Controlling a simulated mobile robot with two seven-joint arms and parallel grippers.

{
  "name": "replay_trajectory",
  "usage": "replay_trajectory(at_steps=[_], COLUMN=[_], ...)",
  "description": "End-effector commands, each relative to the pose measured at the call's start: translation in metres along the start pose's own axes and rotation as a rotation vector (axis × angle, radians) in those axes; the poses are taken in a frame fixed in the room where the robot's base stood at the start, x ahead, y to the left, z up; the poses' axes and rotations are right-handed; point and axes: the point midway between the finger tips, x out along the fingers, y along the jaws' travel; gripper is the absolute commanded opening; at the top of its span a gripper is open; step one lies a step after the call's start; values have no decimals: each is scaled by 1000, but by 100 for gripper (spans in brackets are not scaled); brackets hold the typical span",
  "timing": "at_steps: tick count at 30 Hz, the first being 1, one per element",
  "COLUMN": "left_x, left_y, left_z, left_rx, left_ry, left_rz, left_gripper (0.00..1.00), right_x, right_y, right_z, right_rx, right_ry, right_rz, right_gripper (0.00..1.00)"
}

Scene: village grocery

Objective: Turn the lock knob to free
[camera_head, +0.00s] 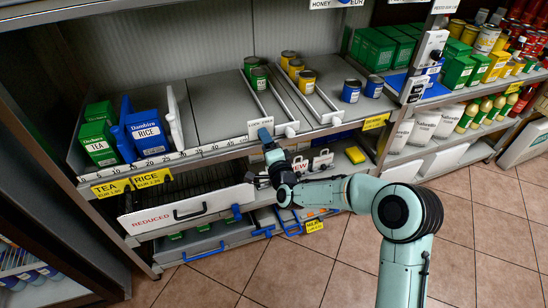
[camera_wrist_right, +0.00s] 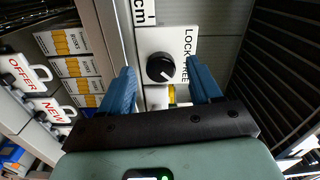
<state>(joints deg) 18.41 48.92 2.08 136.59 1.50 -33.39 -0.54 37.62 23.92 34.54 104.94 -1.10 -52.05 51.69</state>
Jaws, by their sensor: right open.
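The lock knob (camera_wrist_right: 160,68) is a round black knob with a light pointer mark, on a white plate (camera_wrist_right: 152,38) lettered LOCK and FREE. Which word the pointer marks is hard to tell. In the head view the plate (camera_head: 258,125) sits on the shelf's front edge, and the knob is hidden by my right gripper (camera_head: 266,140). In the right wrist view my right gripper (camera_wrist_right: 162,84) is open. Its blue fingers point at the plate, one on each side of the knob's line, with no clear contact. My left gripper is not in view.
A drawer marked REDUCED (camera_head: 178,214) is below left of the gripper. Yellow price tags hang along the shelf edge. Green and yellow cans (camera_head: 305,80) and blue cans (camera_head: 351,90) stand on the shelf above. OFFER and NEW signs (camera_wrist_right: 28,73) are left in the wrist view.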

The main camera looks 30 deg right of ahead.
Motion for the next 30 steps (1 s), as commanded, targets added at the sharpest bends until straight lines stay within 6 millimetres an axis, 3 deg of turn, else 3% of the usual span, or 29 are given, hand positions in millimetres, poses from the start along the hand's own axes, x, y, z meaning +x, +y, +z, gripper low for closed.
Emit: replay_trajectory(at_steps=[15, 21, 30], left_x=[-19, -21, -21], left_y=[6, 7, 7], left_z=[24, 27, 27], left_rx=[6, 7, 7], left_ry=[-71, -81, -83], left_rz=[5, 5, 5], left_gripper=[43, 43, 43], right_x=[-102, -120, -123], right_y=[-1, 0, 0], right_z=[0, 0, 0], right_rx=[0, 1, 2], right_ry=[-1, 0, 0], right_rz=[3, 1, 1], right_gripper=[63, 63, 63])
